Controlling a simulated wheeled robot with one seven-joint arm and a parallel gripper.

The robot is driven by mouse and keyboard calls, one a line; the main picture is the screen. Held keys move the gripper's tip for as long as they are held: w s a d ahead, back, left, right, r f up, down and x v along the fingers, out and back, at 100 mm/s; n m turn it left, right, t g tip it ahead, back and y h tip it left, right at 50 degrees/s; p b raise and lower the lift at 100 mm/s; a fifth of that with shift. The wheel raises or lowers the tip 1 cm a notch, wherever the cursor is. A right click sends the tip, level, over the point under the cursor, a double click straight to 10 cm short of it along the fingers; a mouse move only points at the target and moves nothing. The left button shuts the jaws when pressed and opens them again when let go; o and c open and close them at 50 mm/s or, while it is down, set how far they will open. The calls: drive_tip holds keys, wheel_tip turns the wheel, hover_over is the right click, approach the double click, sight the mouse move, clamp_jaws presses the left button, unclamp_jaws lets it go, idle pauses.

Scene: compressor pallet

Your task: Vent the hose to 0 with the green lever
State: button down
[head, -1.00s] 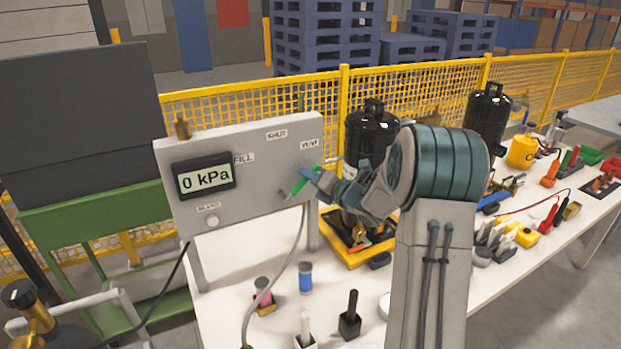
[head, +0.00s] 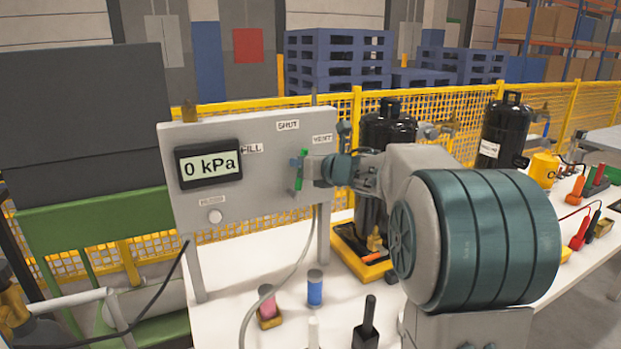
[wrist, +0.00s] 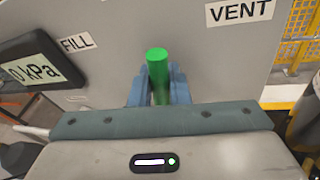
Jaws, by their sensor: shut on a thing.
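The green lever (head: 302,168) is on the grey panel (head: 262,185), below the SHUT label (head: 288,125) and left of the VENT label (head: 322,138). It looks close to upright in the head view; its exact angle is partly hidden by my gripper (head: 299,172). In the wrist view the green lever (wrist: 157,65) stands between the blue fingers of my gripper (wrist: 158,88), which is shut on it. The gauge display (head: 208,164) reads 0 kPa.
A round white button (head: 215,216) sits low on the panel. Black cylinders (head: 388,128) stand behind my arm, before a yellow fence (head: 470,115).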

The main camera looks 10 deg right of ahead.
drive_tip(key=shift+s+a+r+n+h+b, duration=0.15)
drive_tip(key=shift+a+n+h+b, duration=0.15)
drive_tip(key=shift+a+n+b, duration=0.5)
drive_tip(key=c, duration=1.4)
unclamp_jaws()
drive_tip(key=v, duration=1.3)
drive_tip(key=shift+s+r, duration=0.2)
drive_tip(key=shift+s, duration=0.2)
